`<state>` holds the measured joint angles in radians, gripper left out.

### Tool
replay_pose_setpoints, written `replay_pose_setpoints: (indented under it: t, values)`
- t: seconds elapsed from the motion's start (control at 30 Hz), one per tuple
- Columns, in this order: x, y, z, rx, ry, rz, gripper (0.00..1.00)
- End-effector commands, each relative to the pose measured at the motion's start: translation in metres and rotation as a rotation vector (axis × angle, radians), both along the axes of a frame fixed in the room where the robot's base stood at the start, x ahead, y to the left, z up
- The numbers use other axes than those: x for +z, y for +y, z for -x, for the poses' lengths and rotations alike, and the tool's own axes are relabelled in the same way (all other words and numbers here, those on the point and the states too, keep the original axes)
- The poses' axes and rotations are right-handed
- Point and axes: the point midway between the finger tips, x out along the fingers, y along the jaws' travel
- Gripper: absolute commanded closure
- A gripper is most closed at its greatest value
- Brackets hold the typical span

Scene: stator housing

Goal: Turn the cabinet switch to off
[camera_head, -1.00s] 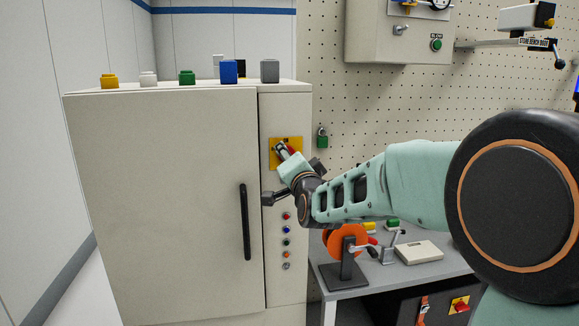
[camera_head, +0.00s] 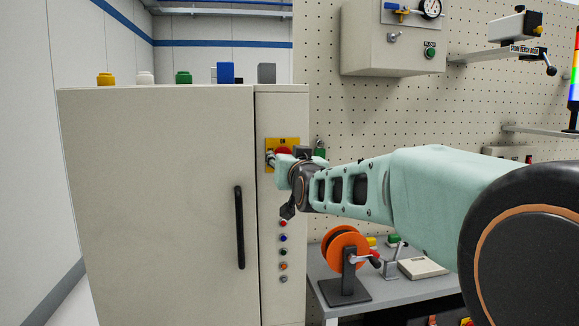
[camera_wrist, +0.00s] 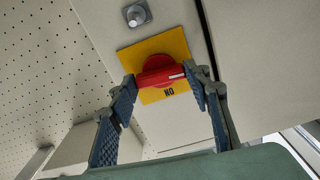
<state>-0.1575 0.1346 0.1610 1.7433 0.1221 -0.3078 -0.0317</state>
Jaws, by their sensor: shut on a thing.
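The red switch handle (camera_wrist: 157,72) sits on a yellow plate (camera_wrist: 178,45), with the ON mark upside down at the bottom in the wrist view. The handle lies nearly crosswise there, with a white mark near its right end. My gripper (camera_wrist: 163,82) is shut on the handle, one blue padded finger at each end. In the head view the yellow plate (camera_head: 294,142) is on the narrow right panel of the cabinet (camera_head: 150,190). The red handle (camera_head: 284,151) shows partly behind my gripper (camera_head: 272,160), which covers the plate's lower part.
The cabinet door has a black handle (camera_head: 240,228). Several small buttons (camera_head: 283,238) run down the panel below the switch. A grey bench (camera_head: 375,290) with an orange reel (camera_head: 345,248) stands below my arm.

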Motion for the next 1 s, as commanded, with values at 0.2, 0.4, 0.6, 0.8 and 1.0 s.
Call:
replay_pose_setpoints:
  t: [0.2, 0.4, 0.6, 0.8, 1.0]
  values:
    - [0.0015, 0.0005, 0.0, 0.001, -0.025, 0.074, 0.8]
    - [0.0021, -0.0002, -0.0002, 0.0, -0.033, 0.1, 0.8]
    - [0.0025, -0.0002, -0.0002, -0.001, -0.035, 0.102, 0.8]
    - [0.0027, -0.0002, -0.0001, -0.001, -0.034, 0.101, 0.53]
    - [0.0016, -0.0001, -0.0001, 0.0, -0.032, 0.102, 0.38]
